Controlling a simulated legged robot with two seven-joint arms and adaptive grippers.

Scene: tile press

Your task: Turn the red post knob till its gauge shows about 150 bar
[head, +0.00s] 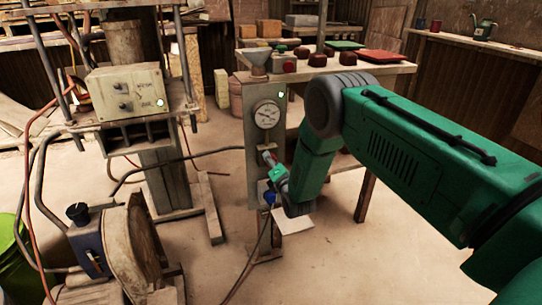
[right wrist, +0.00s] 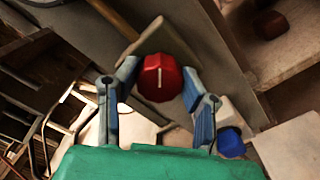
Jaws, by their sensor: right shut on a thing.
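The red post knob (right wrist: 162,80) shows in the right wrist view, with a white mark line on its face that looks close to upright there. My right gripper (right wrist: 161,74) is shut on it, one finger at each side. In the head view the right gripper (head: 273,172) is at the front of the grey post (head: 254,152), and the knob is mostly hidden by it. The round white gauge (head: 267,114) sits on the post above the knob. Its dark needle is too small to read a value from. My left gripper is not in view.
A blue knob (head: 270,197) sits low on the post, close below the gripper; it also shows in the right wrist view (right wrist: 231,143). A bench (head: 390,68) with red and green items stands behind. A press (head: 128,92) stands left. Hoses cross the floor.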

